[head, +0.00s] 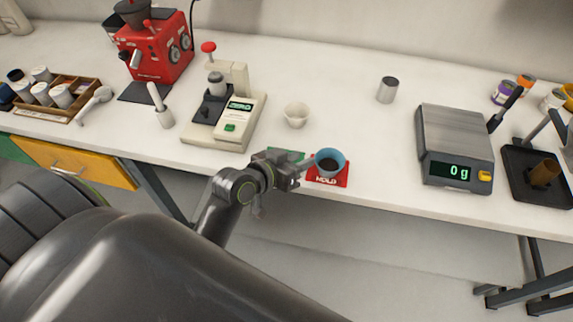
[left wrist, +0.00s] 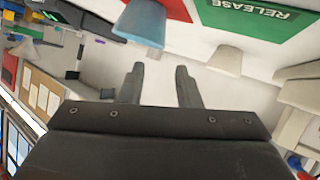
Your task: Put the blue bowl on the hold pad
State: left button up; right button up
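The blue bowl (head: 330,157) sits upright on the red hold pad (head: 327,181) near the table's front edge, with something dark inside. In the left wrist view the bowl (left wrist: 142,22) appears beyond my fingertips, with its base against the red pad (left wrist: 178,9). My left gripper (head: 303,171) is just left of the bowl. In the left wrist view my left gripper (left wrist: 161,72) has its fingers apart with nothing between them. The green release pad (left wrist: 262,20) lies beside the hold pad and is mostly hidden by my gripper in the head view. My right gripper is not in view.
A white bowl (head: 296,117) stands behind the pads. A cream machine (head: 225,118) is to the left, and a scale (head: 455,145) reading 0 g is to the right. A metal cup (head: 387,90) stands farther back. The table between bowl and scale is clear.

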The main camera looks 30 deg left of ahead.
pick_arm(q)
jog(key=v, duration=0.4)
jog(key=shift+s+r, duration=0.15)
jog(key=shift+s, duration=0.1)
